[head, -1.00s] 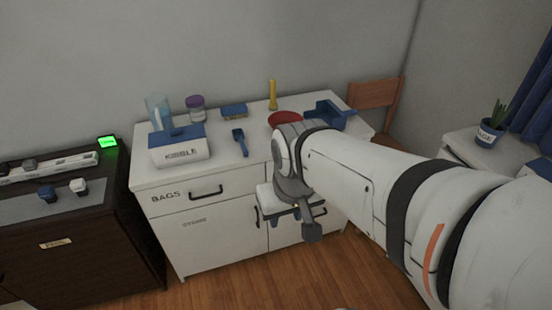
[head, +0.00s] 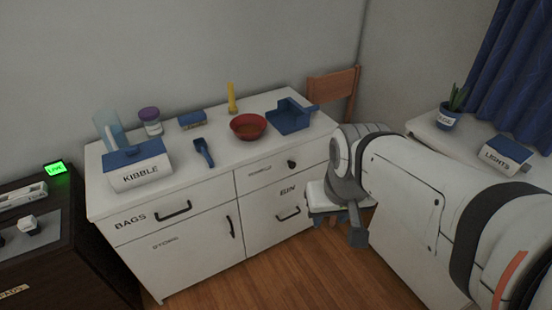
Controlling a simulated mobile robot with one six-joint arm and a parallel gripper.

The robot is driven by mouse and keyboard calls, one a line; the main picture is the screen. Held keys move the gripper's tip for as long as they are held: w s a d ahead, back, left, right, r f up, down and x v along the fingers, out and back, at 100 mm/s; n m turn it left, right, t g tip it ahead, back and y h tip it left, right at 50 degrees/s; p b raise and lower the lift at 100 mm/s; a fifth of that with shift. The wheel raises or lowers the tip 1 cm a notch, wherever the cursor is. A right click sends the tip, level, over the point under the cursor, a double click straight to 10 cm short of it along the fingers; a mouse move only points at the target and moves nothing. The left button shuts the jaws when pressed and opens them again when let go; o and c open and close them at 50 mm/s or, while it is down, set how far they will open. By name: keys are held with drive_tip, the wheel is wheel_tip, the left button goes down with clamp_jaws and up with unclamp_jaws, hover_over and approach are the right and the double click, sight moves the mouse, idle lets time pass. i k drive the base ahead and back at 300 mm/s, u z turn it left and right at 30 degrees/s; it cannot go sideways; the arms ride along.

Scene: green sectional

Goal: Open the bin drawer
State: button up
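The bin drawer (head: 281,213) is the white lower right front of the cabinet, labelled BIN, with a dark bar handle (head: 289,214). Its front looks flush with the cabinet, so it is shut. My gripper (head: 322,212) is at the right of the drawer, beyond the handle and apart from it in the picture. The wrist and its grey joint hide most of the gripper, so I cannot see whether the fingers are apart.
A drawer with a round knob (head: 292,163) is above the bin drawer. The BAGS drawer (head: 150,219) and a lower door (head: 190,255) are at left. A kibble box (head: 138,168), red bowl (head: 248,127) and blue dustpan (head: 289,117) stand on top. Wooden floor (head: 300,268) is clear in front.

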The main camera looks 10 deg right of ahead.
sight(271, 215)
drive_tip(key=k, duration=1.3)
drive_tip(key=z, duration=0.4)
drive_tip(key=i, duration=1.75)
drive_tip(key=u, duration=0.55)
